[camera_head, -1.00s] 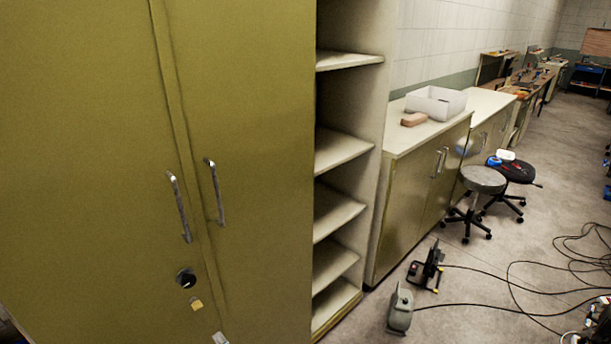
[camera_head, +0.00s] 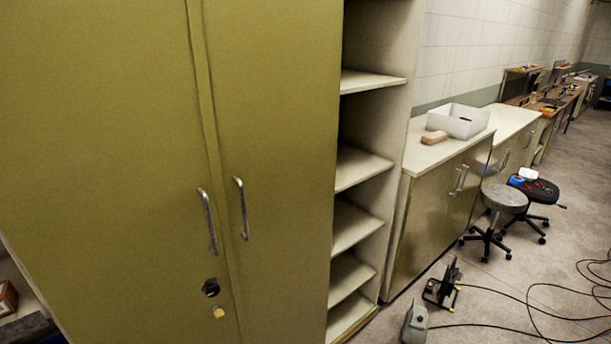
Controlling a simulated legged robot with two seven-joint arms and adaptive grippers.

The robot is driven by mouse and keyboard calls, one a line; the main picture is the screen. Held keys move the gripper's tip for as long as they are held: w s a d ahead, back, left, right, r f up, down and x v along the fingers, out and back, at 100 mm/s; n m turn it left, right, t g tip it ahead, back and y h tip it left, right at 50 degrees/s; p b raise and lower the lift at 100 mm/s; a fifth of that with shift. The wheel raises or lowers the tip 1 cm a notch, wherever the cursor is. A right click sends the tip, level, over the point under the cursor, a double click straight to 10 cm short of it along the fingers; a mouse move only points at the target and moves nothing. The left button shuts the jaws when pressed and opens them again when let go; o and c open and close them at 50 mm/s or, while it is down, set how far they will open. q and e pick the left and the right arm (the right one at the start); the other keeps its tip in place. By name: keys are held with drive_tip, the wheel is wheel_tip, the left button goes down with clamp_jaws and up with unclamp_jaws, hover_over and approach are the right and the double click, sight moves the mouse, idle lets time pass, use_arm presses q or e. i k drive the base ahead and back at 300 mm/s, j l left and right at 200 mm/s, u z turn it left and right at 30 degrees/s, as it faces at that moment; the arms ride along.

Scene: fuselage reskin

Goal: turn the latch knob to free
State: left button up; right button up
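The black latch knob (camera_head: 211,287) sits on the left door of a tall olive-green cabinet (camera_head: 120,130), below the door handles. A small yellow tag or padlock-like piece (camera_head: 218,312) is just under the knob. Two metal bar handles stand upright on the doors, the left handle (camera_head: 208,221) and the right handle (camera_head: 242,208). Both doors look closed. Neither of my grippers shows in the head view.
Open shelves (camera_head: 354,168) stand right of the cabinet. A low cabinet (camera_head: 430,215) bears a white box (camera_head: 457,121) and a brown block (camera_head: 434,137). Stools (camera_head: 504,199), a grey device (camera_head: 414,325), a black device (camera_head: 442,287) and cables (camera_head: 540,312) occupy the floor at right.

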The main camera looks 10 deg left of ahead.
sight(211, 286)
drive_tip(key=u, duration=1.4)
